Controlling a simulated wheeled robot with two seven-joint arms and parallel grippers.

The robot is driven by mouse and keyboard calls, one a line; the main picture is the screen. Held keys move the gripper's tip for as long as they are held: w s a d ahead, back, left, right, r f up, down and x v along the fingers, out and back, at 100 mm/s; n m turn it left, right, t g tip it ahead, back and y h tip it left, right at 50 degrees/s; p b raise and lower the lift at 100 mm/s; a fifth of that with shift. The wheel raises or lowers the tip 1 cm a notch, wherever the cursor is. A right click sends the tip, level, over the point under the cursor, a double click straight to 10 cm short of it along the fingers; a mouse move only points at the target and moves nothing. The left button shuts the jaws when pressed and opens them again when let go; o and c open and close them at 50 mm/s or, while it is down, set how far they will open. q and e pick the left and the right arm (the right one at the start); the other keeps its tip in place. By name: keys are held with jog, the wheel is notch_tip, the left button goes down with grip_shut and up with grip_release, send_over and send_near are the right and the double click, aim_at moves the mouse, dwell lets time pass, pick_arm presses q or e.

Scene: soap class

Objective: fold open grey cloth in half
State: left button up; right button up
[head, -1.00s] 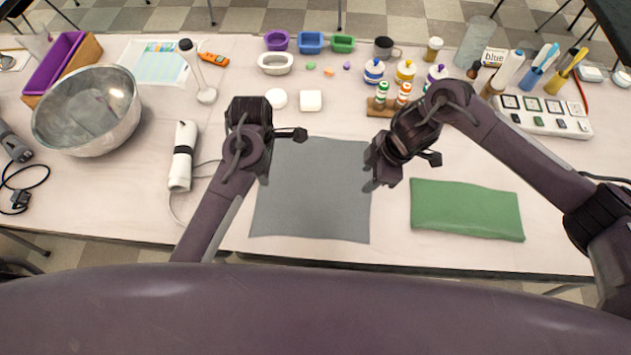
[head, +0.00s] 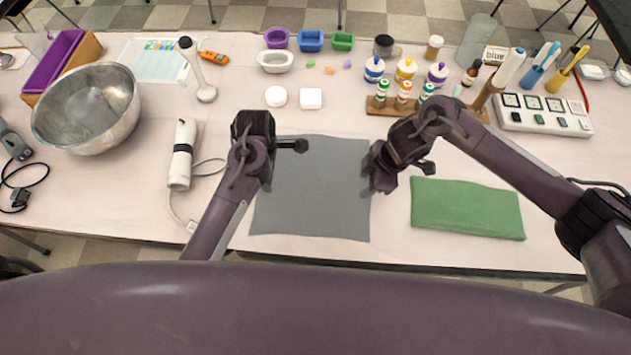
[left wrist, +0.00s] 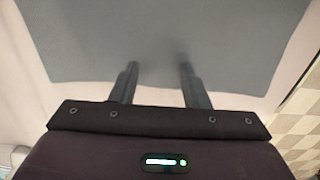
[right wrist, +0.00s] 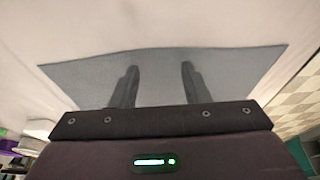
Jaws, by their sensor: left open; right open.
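The grey cloth (head: 318,192) lies flat and open on the table. It also shows in the left wrist view (left wrist: 150,40) and in the right wrist view (right wrist: 160,68). My left gripper (head: 266,182) is at the cloth's left edge, and part of that edge is hidden behind it. In the left wrist view its fingers (left wrist: 158,78) are apart and empty, with the tips over the cloth's edge. My right gripper (head: 372,188) is at the cloth's right edge. In the right wrist view its fingers (right wrist: 159,75) are apart and empty over the cloth. I cannot tell whether the fingertips touch it.
A folded green cloth (head: 466,208) lies to the right. A white hand blender (head: 183,155) with a cable lies left of my left arm. A round white soap (head: 276,96) and a square one (head: 311,98) sit behind the grey cloth. A metal bowl (head: 88,120) stands far left.

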pick_arm(q)
jog(key=shift+c, duration=0.2)
pick_arm(e)
jog(key=shift+c, duration=0.2)
pick_arm(q)
jog(key=shift+s, duration=0.1)
grip_shut()
pick_arm(e)
jog(key=shift+s+f, duration=0.1)
grip_shut()
